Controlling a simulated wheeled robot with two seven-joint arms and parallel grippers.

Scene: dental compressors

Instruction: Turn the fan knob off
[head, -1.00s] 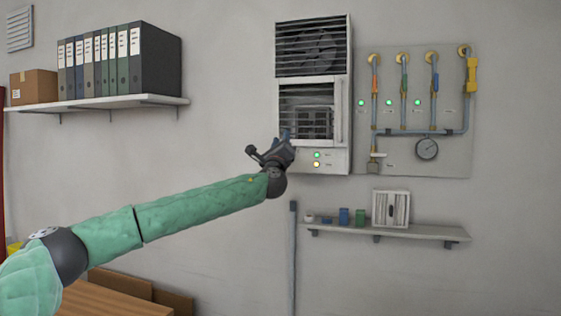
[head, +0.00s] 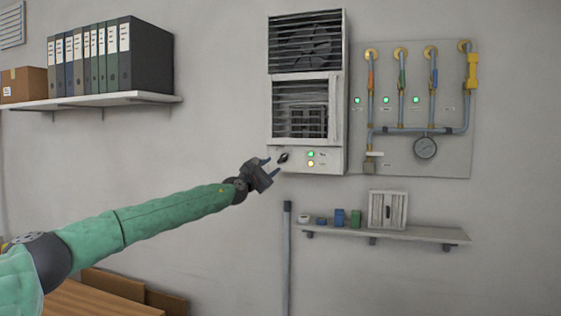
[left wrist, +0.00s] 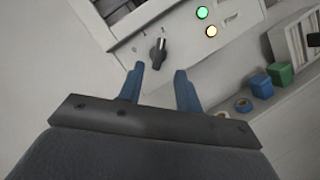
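The fan knob (head: 283,157) is a small black knob on the lower front panel of the white wall unit (head: 306,76). In the left wrist view the knob (left wrist: 158,53) sits just beyond my fingertips, with its pointer tilted up and to the right. Right of it are a green light and a yellow light, both lit. My left gripper (head: 271,168) is open and empty, a little left of and below the knob, apart from it. Its two blue fingers also show in the left wrist view (left wrist: 159,74). My right gripper is not in view.
A panel with pipes and a gauge (head: 425,148) is right of the unit. Below, a shelf (head: 430,235) holds small blue and green containers and a white box. A shelf of binders (head: 110,99) is at upper left. A grey vertical pipe (head: 286,260) stands below the unit.

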